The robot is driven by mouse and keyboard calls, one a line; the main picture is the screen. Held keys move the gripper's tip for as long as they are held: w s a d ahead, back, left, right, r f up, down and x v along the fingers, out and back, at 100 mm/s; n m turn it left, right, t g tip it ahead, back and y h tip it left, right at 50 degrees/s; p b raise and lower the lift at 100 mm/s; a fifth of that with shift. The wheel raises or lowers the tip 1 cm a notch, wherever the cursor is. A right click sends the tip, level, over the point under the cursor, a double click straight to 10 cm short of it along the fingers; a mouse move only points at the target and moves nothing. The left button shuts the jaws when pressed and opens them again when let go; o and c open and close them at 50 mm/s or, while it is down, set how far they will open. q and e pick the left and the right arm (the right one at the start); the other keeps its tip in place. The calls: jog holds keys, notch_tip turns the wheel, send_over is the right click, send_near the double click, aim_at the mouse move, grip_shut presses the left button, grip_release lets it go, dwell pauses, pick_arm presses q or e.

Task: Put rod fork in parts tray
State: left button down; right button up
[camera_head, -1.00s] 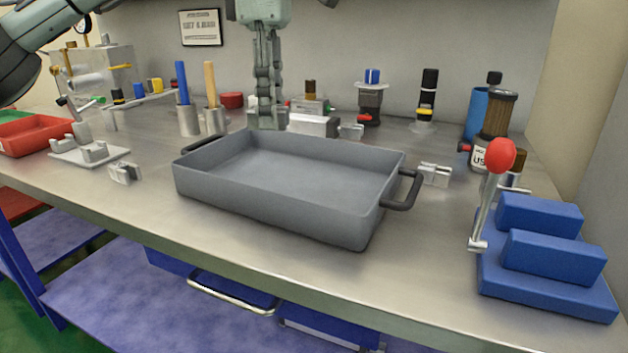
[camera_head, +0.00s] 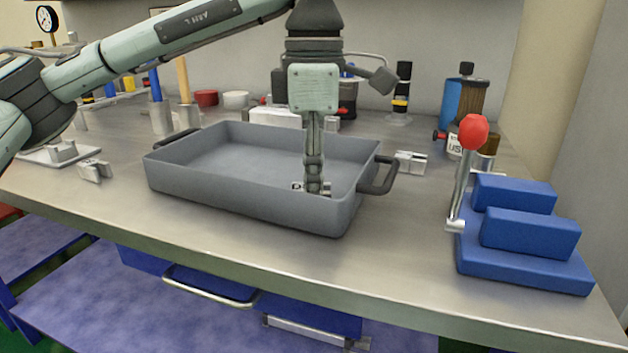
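The parts tray (camera_head: 240,195) is a grey, deep rectangular pan with dark handles, in the middle of the bench. My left gripper (camera_head: 313,187) points straight down inside its right part, just behind the front wall. A small metal rod fork (camera_head: 298,186) shows on both sides of the fingertips, which are seen edge-on and appear shut on it. I cannot tell if the fork touches the tray floor. Similar metal forks lie on the bench left (camera_head: 95,171) and right (camera_head: 411,162) of the tray. My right gripper is not in view.
A blue stepped block (camera_head: 525,255) stands at the right, beside a lever with a red knob (camera_head: 474,132). Bottles and cylinders line the back. A white fixture plate (camera_head: 55,153) lies at the left. The bench front strip is clear.

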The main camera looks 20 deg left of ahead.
pick_arm(q)
jog(key=shift+f, duration=0.1)
jog(key=c, duration=1.7)
grip_release()
jog(key=o, duration=0.5)
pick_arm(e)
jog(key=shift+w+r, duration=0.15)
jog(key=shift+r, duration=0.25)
pick_arm(q)
notch_tip(320, 180, up, 12)
jog(key=p, duration=0.1)
jog(key=shift+p, duration=0.3)
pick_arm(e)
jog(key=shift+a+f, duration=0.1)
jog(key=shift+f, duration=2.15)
